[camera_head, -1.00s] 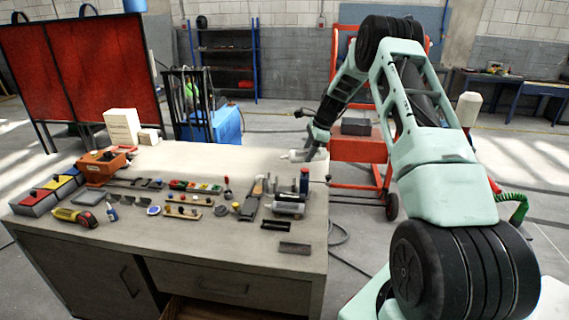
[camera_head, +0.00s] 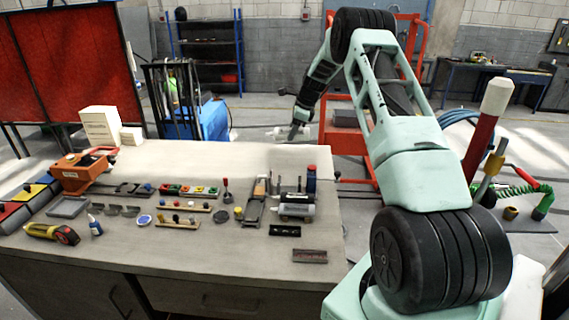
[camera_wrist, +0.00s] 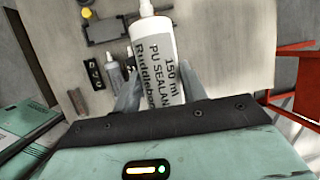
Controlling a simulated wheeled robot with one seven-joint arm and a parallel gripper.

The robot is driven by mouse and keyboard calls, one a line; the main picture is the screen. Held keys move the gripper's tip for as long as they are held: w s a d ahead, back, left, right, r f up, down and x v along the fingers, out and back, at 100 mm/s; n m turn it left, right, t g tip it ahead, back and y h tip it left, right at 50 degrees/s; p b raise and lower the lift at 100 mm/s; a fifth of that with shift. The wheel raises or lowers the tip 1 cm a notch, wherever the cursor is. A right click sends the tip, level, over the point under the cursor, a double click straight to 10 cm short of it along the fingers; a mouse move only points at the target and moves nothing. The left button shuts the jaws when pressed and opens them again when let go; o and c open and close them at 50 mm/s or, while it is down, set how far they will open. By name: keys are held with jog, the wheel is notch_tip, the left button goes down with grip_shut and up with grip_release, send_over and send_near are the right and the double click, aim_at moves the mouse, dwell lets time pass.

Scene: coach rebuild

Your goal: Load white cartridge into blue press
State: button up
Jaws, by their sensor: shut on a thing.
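My gripper (camera_head: 296,131) is shut on a white cartridge (camera_head: 279,133), above the far right part of the bench. In the wrist view the cartridge (camera_wrist: 158,58) lies between the two grey fingers, its nozzle end toward the top. Its label reads "150 ml PU SEALANT". The cartridge is apart from both.
The bench (camera_head: 230,160) has clear room at its far side. Several small tools and trays cover its middle. An orange box (camera_head: 80,172) and white cartons (camera_head: 101,126) stand at the left. A red post (camera_head: 479,145) with a white top stands at the right.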

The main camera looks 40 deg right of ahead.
notch_tip(320, 180, down, 18)
jog(key=b, duration=0.9)
jog(key=shift+w+r+b, duration=0.15)
jog(key=shift+w+b, duration=0.2)
jog(key=shift+w, duration=0.1)
jog(key=shift+s+a+f, duration=0.1)
jog(key=shift+f, duration=0.9)
dwell(1.9)
jog(key=o, duration=1.6)
jog(key=shift+r, duration=0.1)
jog(key=shift+r+p, duration=1.7)
jog(key=shift+r, duration=1.25)
